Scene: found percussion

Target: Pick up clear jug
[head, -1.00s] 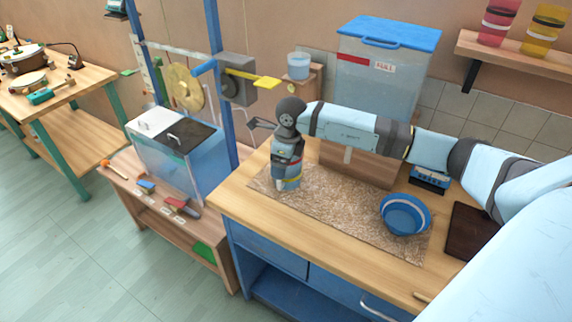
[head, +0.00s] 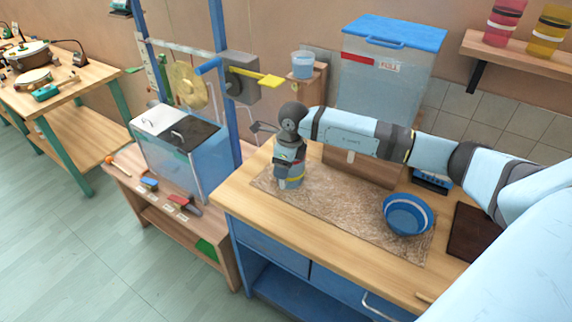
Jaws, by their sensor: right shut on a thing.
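My right arm reaches in from the right, and its wrist bends down over the left part of the speckled mat (head: 345,207). My right gripper (head: 289,168) points down there and is shut on the clear jug (head: 290,184). My left gripper is not in view.
A blue bowl (head: 407,214) sits on the mat's right part. A large clear tank with a blue lid (head: 395,31) stands behind my arm. A small clear tub (head: 303,65) stands on a wooden block at the back. The mat between jug and bowl is clear.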

